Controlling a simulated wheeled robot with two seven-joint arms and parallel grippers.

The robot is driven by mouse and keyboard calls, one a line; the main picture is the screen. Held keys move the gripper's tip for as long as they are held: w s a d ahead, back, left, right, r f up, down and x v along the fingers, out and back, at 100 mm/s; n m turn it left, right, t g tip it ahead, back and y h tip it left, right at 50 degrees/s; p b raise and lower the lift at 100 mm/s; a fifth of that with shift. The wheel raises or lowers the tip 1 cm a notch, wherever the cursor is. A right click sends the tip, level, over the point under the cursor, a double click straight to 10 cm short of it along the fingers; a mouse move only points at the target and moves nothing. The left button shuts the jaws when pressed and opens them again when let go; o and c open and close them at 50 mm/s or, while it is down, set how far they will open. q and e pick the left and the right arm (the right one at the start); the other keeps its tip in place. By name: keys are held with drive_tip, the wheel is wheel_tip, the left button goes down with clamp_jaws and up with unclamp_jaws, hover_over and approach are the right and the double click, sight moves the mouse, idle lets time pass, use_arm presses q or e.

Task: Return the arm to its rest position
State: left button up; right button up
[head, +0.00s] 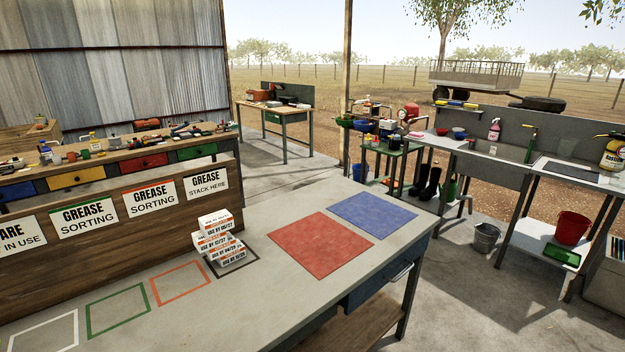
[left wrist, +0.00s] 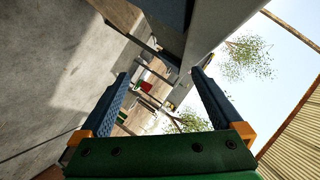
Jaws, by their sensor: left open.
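My left gripper (left wrist: 160,100) shows in the left wrist view, its two blue-grey fingers with orange bases spread apart and nothing between them. Its view is tilted, with a concrete floor on the left, a table's grey edge above and sky on the right. Neither arm nor gripper shows in the head view, and my right gripper is not seen. In the head view, several white boxes with orange markings (head: 218,240) are stacked on the black outlined square of the grey table (head: 215,300).
A red mat (head: 322,244) and a blue mat (head: 372,214) lie on the table. Green (head: 118,308), orange (head: 181,285) and white (head: 45,334) outlines are empty. A wooden board with signs (head: 120,205) lines the table's back. A sink bench (head: 480,150) stands at the right.

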use_arm(q)
drive_tip(key=s+a+f+n+g+y, duration=0.1)
drive_tip(key=s+a+f+n+y, duration=0.15)
drive_tip(key=s+f, duration=0.25)
drive_tip(key=s+a+f+n+g+y, duration=0.1)
drive_tip(key=s+f+n, duration=0.3)
drive_tip(key=s+f, duration=0.1)
drive_tip(key=s+f+n+g+y, duration=0.1)
drive_tip(key=s+f+n+g, duration=0.1)
drive_tip(key=s, duration=0.7)
drive_tip(key=s+a+f+n+g+y, duration=0.1)
drive_tip(key=s+f+n+g, duration=0.2)
drive_tip(key=s, duration=0.7)
drive_tip(key=s+a+f+n+g+y, duration=0.1)
drive_tip(key=s+f+n+g, duration=0.2)
drive_tip(key=s+f, duration=0.3)
drive_tip(key=s, duration=0.4)
drive_tip(key=shift+g, duration=0.4)
